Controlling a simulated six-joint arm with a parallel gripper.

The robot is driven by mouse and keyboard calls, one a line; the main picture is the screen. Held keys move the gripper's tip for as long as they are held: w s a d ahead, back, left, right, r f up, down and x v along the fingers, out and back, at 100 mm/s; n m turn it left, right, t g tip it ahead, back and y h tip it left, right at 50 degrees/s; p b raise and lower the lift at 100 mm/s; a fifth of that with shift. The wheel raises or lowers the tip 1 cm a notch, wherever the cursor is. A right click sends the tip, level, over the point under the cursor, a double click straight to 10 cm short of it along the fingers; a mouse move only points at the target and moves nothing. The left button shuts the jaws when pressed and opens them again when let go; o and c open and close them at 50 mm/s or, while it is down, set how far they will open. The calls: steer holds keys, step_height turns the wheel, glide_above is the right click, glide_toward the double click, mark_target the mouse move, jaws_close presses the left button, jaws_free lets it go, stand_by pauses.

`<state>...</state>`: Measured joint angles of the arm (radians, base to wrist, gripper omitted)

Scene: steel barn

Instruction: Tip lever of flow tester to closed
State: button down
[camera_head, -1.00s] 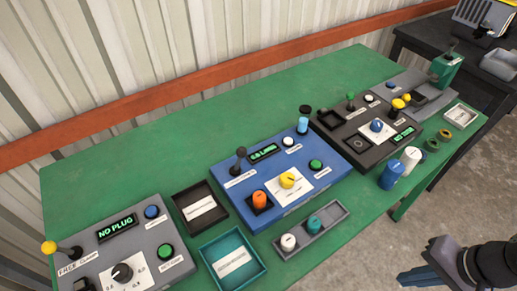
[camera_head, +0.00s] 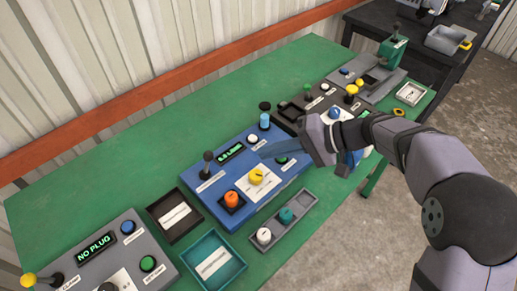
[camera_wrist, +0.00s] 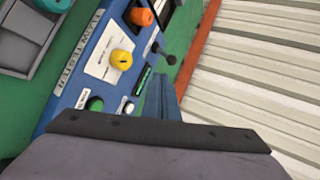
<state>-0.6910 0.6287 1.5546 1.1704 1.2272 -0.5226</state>
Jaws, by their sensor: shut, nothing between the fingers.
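The flow tester (camera_head: 225,197) is a blue box on the green bench; its name label shows in the wrist view (camera_wrist: 78,40). Its black lever (camera_head: 207,165) stands near the back left corner, beside a small green-lit display (camera_head: 230,152). The lever's dark ball also shows in the wrist view (camera_wrist: 171,59). My gripper (camera_head: 264,153) is shut and empty, its blue fingers over the right part of the tester, apart from the lever. In the wrist view the fingers (camera_wrist: 158,85) point toward the lever. A yellow knob (camera_head: 256,177) and an orange plug (camera_head: 232,200) sit on the tester.
A grey "NO PLUG" panel (camera_head: 128,235) stands at left. A black tray (camera_head: 165,232) and a teal tray (camera_head: 235,268) lie between. A grey tray (camera_head: 282,232) with two plugs lies in front. A dark panel (camera_head: 290,110) is close on the right. The bench behind is clear.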

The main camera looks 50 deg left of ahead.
steer(key=p, duration=0.3)
glide_toward(212, 159)
steer(key=f, duration=0.1)
steer(key=a+f, duration=0.1)
steer(key=f, duration=0.1)
steer(key=shift+w+f, duration=0.15)
steer(key=shift+f, duration=0.1)
steer(key=shift+s+a+f+p, duration=0.1)
steer(key=shift+s+a+p, duration=0.45)
steer(key=shift+a, duration=0.3)
steer(key=shift+s+a+f+p, duration=0.1)
steer(key=shift+s+a+p, duration=0.45)
steer(key=shift+a, duration=0.35)
steer(key=shift+s+r+n+t+b, duration=0.45)
steer(key=shift+s+b, duration=0.2)
steer(key=shift+b, duration=0.8)
steer(key=s+n+t+b, duration=0.1)
steer(key=s+b, duration=0.1)
steer(key=b, duration=0.2)
steer(key=shift+t, duration=0.35)
steer(key=s+t+b, duration=0.1)
steer(key=s+n+t+b, duration=0.1)
steer(key=shift+s+r+h, duration=0.3)
steer(key=shift+r+h, duration=0.05)
steer(key=shift+h, duration=0.05)
steer(key=shift+s+t+b, duration=0.3)
steer(key=shift+s+b, duration=0.15)
steer(key=shift+b, duration=0.05)
steer(key=shift+r, duration=0.1)
